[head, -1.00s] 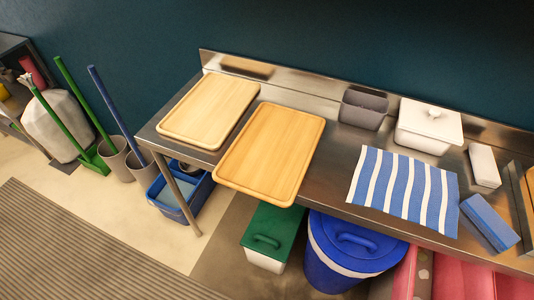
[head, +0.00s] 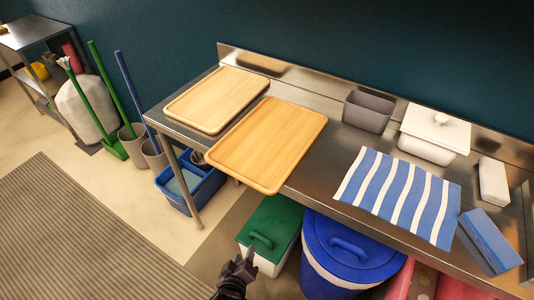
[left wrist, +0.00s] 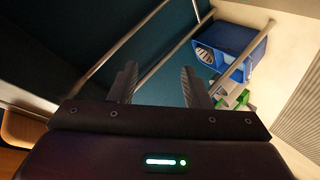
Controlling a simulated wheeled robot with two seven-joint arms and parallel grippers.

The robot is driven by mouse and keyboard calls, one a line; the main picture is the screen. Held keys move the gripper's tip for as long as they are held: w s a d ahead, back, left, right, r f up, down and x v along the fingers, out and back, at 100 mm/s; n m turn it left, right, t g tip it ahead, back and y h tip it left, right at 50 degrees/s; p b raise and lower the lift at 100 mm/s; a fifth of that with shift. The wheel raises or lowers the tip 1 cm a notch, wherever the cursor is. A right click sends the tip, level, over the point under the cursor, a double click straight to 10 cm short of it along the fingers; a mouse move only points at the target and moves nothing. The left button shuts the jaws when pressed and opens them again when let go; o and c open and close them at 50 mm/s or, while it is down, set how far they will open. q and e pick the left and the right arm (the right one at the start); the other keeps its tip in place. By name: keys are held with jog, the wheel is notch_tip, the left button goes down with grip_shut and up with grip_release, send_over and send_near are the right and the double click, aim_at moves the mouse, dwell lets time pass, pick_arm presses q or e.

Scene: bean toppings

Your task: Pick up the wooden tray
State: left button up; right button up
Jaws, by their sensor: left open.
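Two light wooden trays lie on the steel counter in the head view. One wooden tray (head: 217,99) lies at the counter's left end. The other wooden tray (head: 267,143) lies to its right, and its near end juts past the counter's front edge. My left gripper (head: 250,248) shows at the bottom of the head view, in front of the green-lidded bin and nearer than the trays. In the left wrist view its two fingers (left wrist: 157,84) are apart with nothing between them. My right gripper is not in view.
A striped cloth (head: 397,197), a grey container (head: 368,111), a white lidded box (head: 434,134) and a blue block (head: 490,241) are on the counter. Below stand a green-lidded bin (head: 271,222), a blue-lidded bin (head: 352,252) and a blue caddy (head: 190,188).

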pick_arm(q)
jog(key=w+d+r+n+t+h+b, duration=0.1)
jog(key=d+r+n, duration=0.15)
jog(key=r, duration=0.25)
jog(key=w+d+r+n+t+b, duration=0.1)
jog(key=d+r+t, duration=0.15)
jog(key=r, duration=0.25)
jog(key=n+t, duration=0.2)
jog(key=n, duration=0.2)
send_near(276, 193)
jog(key=w+f, duration=0.1)
jog(key=w, duration=0.1)
jog(key=shift+n+h, duration=0.35)
jog(key=shift+h, duration=0.05)
jog(key=x, duration=0.2)
jog(key=p+x, duration=0.1)
jog(key=x, duration=0.2)
jog(key=p+x, duration=0.1)
jog(key=x, duration=0.1)
jog(key=shift+w+d+r, duration=0.1)
jog(key=shift+w+r, duration=0.1)
jog(key=shift+r, duration=0.15)
jog(key=shift+w+d+f, duration=0.15)
jog(key=shift+w, duration=0.25)
jog(key=shift+s, duration=0.1)
grip_shut()
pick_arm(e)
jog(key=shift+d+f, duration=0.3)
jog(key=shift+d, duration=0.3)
